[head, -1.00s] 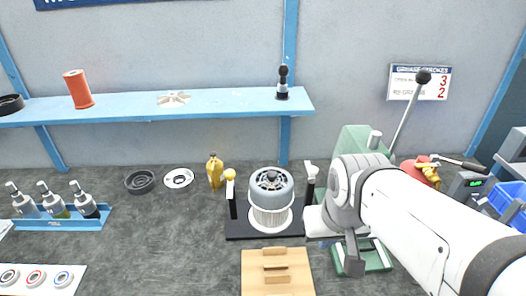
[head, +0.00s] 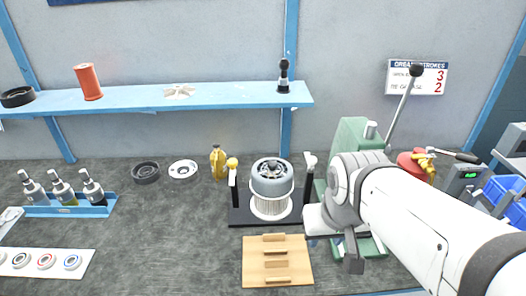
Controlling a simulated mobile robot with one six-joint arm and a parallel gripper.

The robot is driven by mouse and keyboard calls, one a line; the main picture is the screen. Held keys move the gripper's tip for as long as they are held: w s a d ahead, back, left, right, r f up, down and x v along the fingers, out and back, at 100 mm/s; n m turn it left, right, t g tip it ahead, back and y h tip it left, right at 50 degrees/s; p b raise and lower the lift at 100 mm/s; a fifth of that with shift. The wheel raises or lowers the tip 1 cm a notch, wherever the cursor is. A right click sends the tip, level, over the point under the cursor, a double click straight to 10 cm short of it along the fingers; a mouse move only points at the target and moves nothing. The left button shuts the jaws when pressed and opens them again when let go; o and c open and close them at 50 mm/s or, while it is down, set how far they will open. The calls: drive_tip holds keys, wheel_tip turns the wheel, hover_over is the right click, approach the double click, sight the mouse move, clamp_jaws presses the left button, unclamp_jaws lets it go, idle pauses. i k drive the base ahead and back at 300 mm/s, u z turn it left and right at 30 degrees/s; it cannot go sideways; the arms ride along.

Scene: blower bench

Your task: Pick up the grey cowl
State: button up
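A grey rounded cap, which looks like the grey cowl (head: 271,175), sits on top of a whitish ribbed blower body (head: 270,206). My gripper (head: 352,258) is right of and nearer than the blower, apart from the cowl. My own wrist hides most of it; only a dark finger-like part shows, so its opening cannot be seen.
A wooden block board (head: 305,270) lies in front of the fixture. A green press (head: 352,138) with a long lever stands behind my arm. A blue shelf (head: 210,97) runs above the bench. A yellow bottle (head: 217,163) stands left of the blower.

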sight(271, 188)
drive_tip(key=u, duration=0.15)
drive_tip(key=k, duration=0.35)
drive_tip(key=z, duration=1.45)
drive_tip(key=k, duration=0.6)
drive_tip(key=u, duration=1.15)
drive_tip(key=i, duration=1)
drive_tip(key=u, duration=0.1)
